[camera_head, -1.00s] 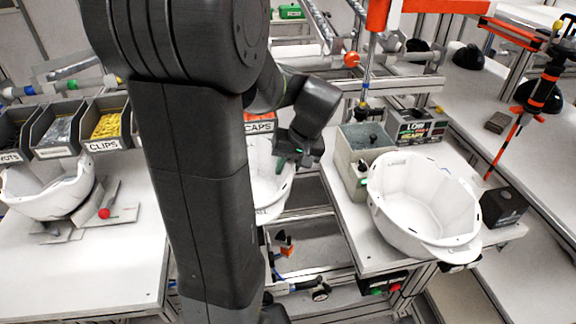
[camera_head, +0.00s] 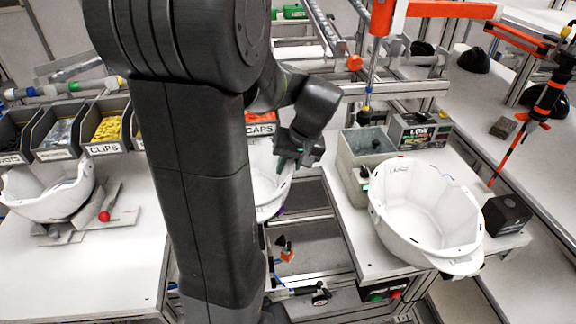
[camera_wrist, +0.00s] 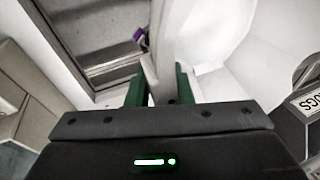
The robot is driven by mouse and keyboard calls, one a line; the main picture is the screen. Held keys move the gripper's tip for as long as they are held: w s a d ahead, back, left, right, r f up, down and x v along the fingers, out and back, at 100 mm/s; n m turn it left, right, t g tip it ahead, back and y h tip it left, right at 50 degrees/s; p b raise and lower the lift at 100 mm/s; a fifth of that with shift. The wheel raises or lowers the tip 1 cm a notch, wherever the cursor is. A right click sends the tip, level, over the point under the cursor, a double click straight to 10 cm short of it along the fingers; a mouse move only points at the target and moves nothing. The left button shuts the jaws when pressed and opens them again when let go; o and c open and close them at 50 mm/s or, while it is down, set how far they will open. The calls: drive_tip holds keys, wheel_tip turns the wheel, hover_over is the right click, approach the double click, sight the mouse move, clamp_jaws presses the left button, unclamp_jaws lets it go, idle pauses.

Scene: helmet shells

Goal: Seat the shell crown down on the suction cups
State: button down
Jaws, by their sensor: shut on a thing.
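A white helmet shell (camera_head: 268,188) shows in the head view, partly hidden behind my dark arm. My gripper (camera_head: 288,158) is at its right rim. In the wrist view, the green fingers of my gripper (camera_wrist: 159,88) are shut on the white shell wall (camera_wrist: 162,45), which runs up between them. The shell's open hollow faces up in the head view. I cannot make out the suction cups; they may be hidden by my arm or by a shell.
A second white shell (camera_head: 425,212) sits open side up on the right bench, beside a grey bin (camera_head: 366,150) and a black box (camera_head: 507,214). A third shell (camera_head: 48,190) rests on the left table near a red-knobbed lever (camera_head: 104,216). Part bins (camera_head: 105,125) stand behind it.

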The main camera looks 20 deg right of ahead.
wheel_tip(320, 180, down, 12)
drive_tip(key=b, duration=0.9)
drive_tip(key=shift+f, duration=0.25)
drive_tip(key=c, duration=1.2)
unclamp_jaws()
drive_tip(key=shift+r, duration=0.1)
drive_tip(key=v, duration=1.3)
drive_tip(key=shift+r, duration=0.35)
drive_tip(key=shift+s+f, duration=0.1)
